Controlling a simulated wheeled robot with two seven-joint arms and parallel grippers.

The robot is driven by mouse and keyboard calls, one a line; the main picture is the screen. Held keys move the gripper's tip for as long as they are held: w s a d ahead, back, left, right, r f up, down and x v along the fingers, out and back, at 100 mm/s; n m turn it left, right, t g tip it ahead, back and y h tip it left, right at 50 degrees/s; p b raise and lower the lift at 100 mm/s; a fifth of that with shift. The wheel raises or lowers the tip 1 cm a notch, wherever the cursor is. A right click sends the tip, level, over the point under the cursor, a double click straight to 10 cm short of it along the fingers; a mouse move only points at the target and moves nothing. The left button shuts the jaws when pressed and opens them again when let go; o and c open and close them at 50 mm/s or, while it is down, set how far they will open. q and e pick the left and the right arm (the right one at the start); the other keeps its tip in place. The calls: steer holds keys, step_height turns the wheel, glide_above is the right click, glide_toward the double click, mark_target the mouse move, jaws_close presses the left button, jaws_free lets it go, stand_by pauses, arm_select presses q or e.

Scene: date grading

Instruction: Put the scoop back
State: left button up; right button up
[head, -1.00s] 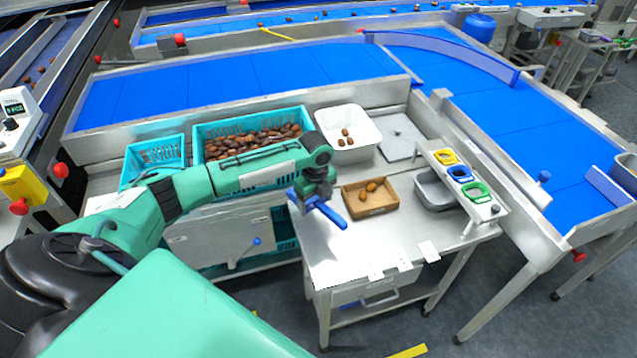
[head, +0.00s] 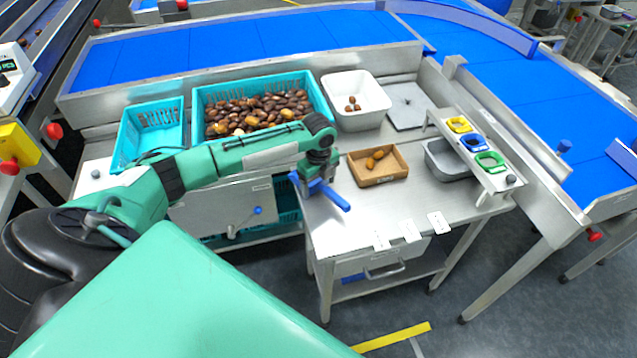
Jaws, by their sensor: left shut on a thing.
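My left gripper (head: 318,187) hangs over the left edge of the steel table (head: 350,215), just left of a small wooden tray. It is shut on a blue thing that I take to be the scoop (head: 336,200). The blue piece points down to the right, toward the table's front. The gripper and wrist hide part of it, so its full shape does not show. I cannot tell whether it touches the table. My right gripper is not in view.
The wooden tray (head: 354,179) holds a few dates. Behind are a white bin (head: 375,118), a teal crate (head: 203,100) of dates and an emptier teal crate (head: 120,147). A grey tub (head: 450,172) and a rack (head: 497,184) with yellow, blue and green rings stand right.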

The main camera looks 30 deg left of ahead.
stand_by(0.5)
arm_select(q)
steer(key=shift+f, duration=0.6)
steer(key=o, duration=1.2)
steer(key=shift+c, duration=0.2)
